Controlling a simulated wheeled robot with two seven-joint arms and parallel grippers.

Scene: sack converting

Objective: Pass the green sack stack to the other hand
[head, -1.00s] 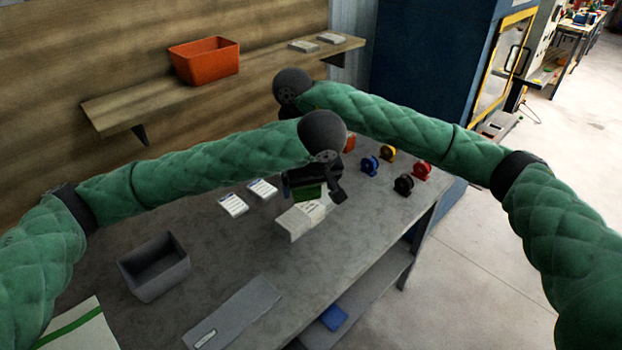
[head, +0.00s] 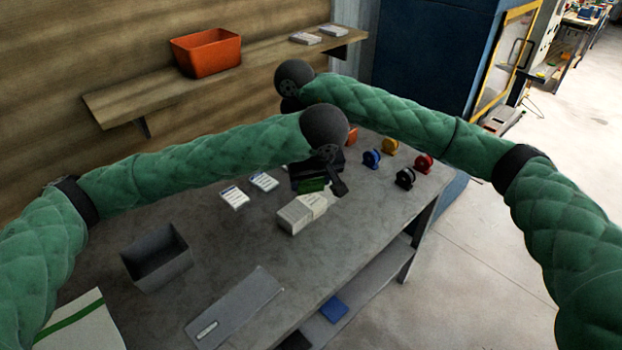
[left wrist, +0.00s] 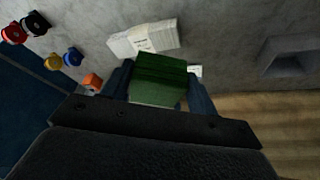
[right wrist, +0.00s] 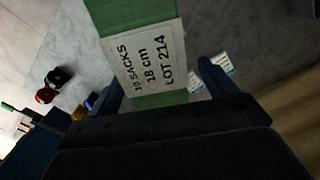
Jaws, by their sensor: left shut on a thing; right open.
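The green sack stack (head: 312,186) is held above the table in my left gripper (left wrist: 160,85), which is shut on it. In the left wrist view the green stack (left wrist: 160,72) sits between the two fingers. In the right wrist view the stack (right wrist: 160,101) shows a white label (right wrist: 146,64) reading "10 SACKS 18 cm LOT 214". My right gripper (right wrist: 162,88) is open, with its fingers on either side of the stack; I cannot tell whether they touch it. In the head view the right fingers are mostly hidden behind my left wrist.
A pale stack (head: 296,217) lies on the table just below the green one. Two white label packs (head: 234,198) lie to its left, and several coloured rolls (head: 404,178) stand to the right. A grey bin (head: 155,262) stands front left; a shelf (head: 120,105) runs behind.

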